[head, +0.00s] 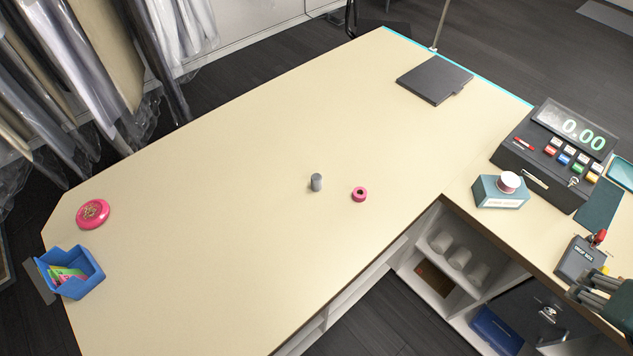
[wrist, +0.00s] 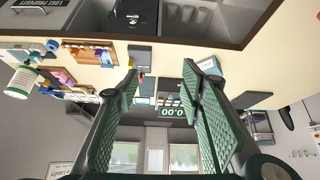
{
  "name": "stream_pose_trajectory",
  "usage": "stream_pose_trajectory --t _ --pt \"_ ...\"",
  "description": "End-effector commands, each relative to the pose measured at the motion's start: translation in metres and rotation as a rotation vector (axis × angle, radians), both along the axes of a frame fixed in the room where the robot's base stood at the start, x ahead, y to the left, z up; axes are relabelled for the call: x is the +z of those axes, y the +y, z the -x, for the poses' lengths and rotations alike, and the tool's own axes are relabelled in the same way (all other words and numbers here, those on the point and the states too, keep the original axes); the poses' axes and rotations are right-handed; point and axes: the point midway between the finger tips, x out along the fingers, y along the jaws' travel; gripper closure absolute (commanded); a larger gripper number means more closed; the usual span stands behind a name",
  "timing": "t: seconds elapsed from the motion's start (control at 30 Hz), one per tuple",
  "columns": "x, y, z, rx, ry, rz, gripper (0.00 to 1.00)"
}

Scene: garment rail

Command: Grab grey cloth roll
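A small grey roll (head: 316,182) stands upright on the cream counter (head: 230,200), near its middle. It does not show in the wrist view. My gripper (wrist: 166,80) shows in the wrist view with its two green-padded fingers apart and nothing between them. It faces the shop with the cash register in the distance, away from the roll. In the head view, a dark part at the lower right edge (head: 604,300) seems to be my gripper, apart from the roll.
A pink ring-shaped roll (head: 359,194) lies just right of the grey roll. A pink round tin (head: 93,214) and blue card box (head: 70,272) are at the left. A black pad (head: 434,80), cash register (head: 555,150) and teal box (head: 500,192) are at the right.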

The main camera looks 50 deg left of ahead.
Motion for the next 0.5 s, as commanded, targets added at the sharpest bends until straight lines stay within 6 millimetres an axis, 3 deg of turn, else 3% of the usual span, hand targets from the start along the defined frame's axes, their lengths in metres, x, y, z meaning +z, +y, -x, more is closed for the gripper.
stream_pose_trajectory --t 0.5 --pt "0.011 0.086 -0.050 0.261 0.090 0.065 0.61"
